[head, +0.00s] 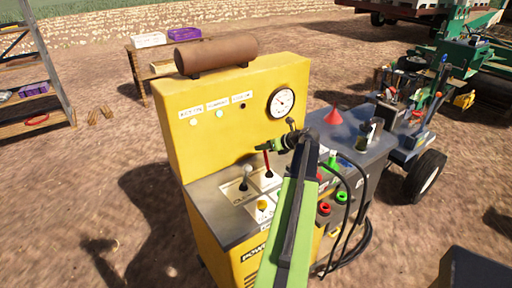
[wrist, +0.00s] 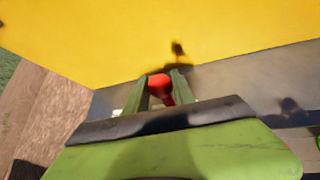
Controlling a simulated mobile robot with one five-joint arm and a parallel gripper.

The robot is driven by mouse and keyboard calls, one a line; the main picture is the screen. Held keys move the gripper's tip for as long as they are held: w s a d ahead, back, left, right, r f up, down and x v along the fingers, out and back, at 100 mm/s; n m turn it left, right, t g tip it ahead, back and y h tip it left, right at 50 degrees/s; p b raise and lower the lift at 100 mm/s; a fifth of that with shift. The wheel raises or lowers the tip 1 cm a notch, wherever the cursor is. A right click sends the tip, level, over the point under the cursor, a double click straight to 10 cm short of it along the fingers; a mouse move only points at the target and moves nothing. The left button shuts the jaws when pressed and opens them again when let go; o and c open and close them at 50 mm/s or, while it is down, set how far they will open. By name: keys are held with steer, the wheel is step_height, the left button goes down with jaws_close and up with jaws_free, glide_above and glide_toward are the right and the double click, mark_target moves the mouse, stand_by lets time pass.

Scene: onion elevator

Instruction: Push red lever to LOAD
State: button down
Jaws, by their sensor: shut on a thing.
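The red lever (head: 267,164) stands on the grey top of the yellow control box, its red stem rising from a dark base. Its red knob (wrist: 159,84) shows between the two green fingers in the wrist view. My gripper (head: 264,147) is at the top of the lever, shut on it, and covers the knob in the head view. The panel lettering around this lever is too small or covered to read.
A white-knobbed lever (head: 247,171) stands left of the red lever, and a yellow knob (head: 262,205) is in front. The yellow upright panel (head: 230,130) with a gauge (head: 282,103) rises close behind. A red cone (head: 333,116) stands right.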

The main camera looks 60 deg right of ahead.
steer(key=shift+w+r, duration=0.1)
steer(key=shift+w, duration=0.15)
stand_by(0.4)
steer(key=c, duration=1.1)
jaws_free()
steer(key=shift+w, duration=0.15)
steer(key=shift+o, duration=0.2)
steer(key=shift+s, duration=0.2)
steer(key=p+v, duration=0.9)
steer(key=v, duration=0.8)
steer(key=shift+s, duration=0.2)
